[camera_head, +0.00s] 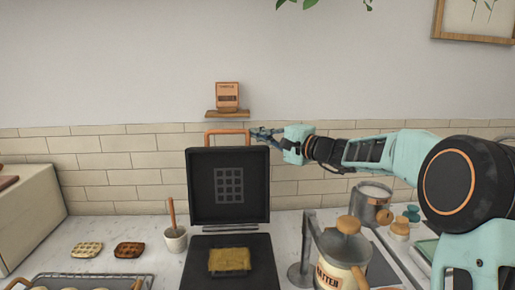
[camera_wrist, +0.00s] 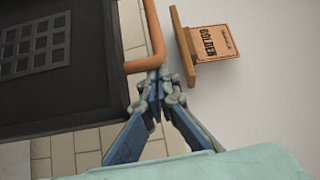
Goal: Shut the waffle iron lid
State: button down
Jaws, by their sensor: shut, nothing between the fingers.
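The waffle iron stands open on the counter in the head view, its black lid (camera_head: 229,187) upright with a grid on the inner face. A waffle (camera_head: 230,259) lies on the lower plate (camera_head: 257,277). The copper-coloured lid handle (camera_head: 228,132) loops above the lid's top edge. My gripper (camera_head: 257,132) is shut and empty at the right end of the handle. In the wrist view my gripper's fingertips (camera_wrist: 165,78) are together right by the handle (camera_wrist: 146,62), beside the lid (camera_wrist: 60,70); whether they touch the handle I cannot tell.
A small shelf (camera_head: 228,115) with a copper-coloured box (camera_head: 228,96) is on the wall just above the handle. A pot with a brush (camera_head: 175,239) stands left of the iron. A jug (camera_head: 342,257) and a canister (camera_head: 372,203) stand right. Waffles (camera_head: 87,249) lie at left.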

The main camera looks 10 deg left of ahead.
jog(key=shift+n+t+y, duration=0.3)
jog(key=shift+n+y, duration=0.2)
jog(key=shift+n, duration=0.2)
jog(key=s+b, duration=0.2)
jog(key=b, duration=0.1)
jog(key=s+d+b, duration=0.1)
jog(key=s+b, duration=0.1)
jog(key=b, duration=0.2)
jog(key=s+d+b, duration=0.2)
jog(key=s+b, duration=0.9)
jog(key=shift+d+f+b, duration=0.25)
jog(key=shift+d+b, duration=0.15)
